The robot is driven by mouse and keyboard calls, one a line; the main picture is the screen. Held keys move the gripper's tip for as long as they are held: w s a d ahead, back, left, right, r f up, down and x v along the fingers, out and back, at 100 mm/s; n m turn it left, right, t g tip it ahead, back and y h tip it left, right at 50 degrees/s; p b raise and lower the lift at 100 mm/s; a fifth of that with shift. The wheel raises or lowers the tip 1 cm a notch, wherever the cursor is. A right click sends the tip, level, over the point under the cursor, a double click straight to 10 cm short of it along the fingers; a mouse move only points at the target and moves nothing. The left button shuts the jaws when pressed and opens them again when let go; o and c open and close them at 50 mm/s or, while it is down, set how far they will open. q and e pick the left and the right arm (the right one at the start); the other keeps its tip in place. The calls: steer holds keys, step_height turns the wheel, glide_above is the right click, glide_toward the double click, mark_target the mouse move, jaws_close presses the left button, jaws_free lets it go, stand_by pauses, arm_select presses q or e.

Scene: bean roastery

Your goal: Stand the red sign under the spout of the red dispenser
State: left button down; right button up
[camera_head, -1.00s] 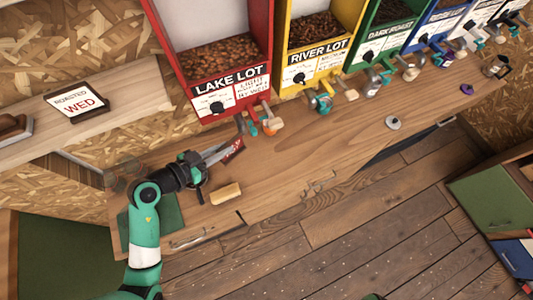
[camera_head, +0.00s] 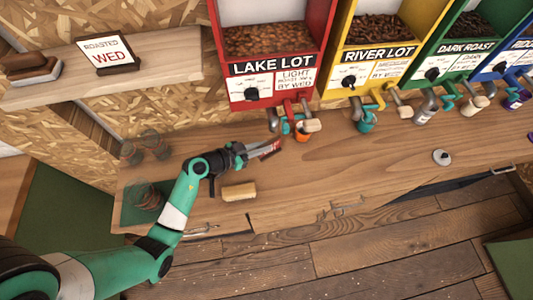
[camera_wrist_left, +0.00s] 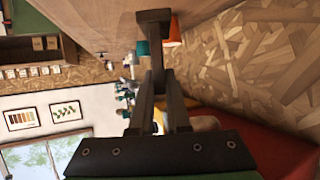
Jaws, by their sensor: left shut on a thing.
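The red dispenser (camera_head: 262,95), labelled LAKE LOT, stands at the back of the counter in the head view, with beans behind its front. Its spout (camera_head: 305,118) hangs at the lower right of its front, with an orange cup-like part below. My left gripper (camera_head: 252,151) is shut on the small red sign (camera_head: 268,149), holding it left of and in front of the spout, apart from it. Whether the sign touches the counter I cannot tell. The left wrist view shows my gripper fingers (camera_wrist_left: 155,75) closed, with a dark crosspiece at their tips. My right gripper is not in view.
Yellow (camera_head: 375,65), green and blue dispensers continue to the right, with protruding spouts. A tan block (camera_head: 239,191) lies near my gripper. Clear glasses (camera_head: 140,147) stand at the left. A grey round object (camera_head: 441,157) lies at the right. The counter (camera_head: 350,155) front is mostly free.

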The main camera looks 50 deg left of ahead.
arm_select(q)
steer(key=w+f, duration=0.1)
steer(key=w+f+b, duration=0.1)
steer(key=f, duration=0.1)
steer(key=shift+a, duration=0.4)
steer(key=shift+w, duration=0.15)
steer(key=shift+w+a+f+b, duration=0.15)
steer(key=shift+f+b, duration=0.15)
steer(key=shift+b, duration=0.25)
step_height(320, 180, down, 3)
steer(key=b, duration=0.2)
steer(key=shift+f+b, duration=0.15)
steer(key=shift+b, duration=0.2)
steer(key=shift+w+r, duration=0.1)
steer(key=shift+r, duration=0.1)
steer(key=c, duration=0.9)
jaws_free()
steer(key=shift+f, duration=0.15)
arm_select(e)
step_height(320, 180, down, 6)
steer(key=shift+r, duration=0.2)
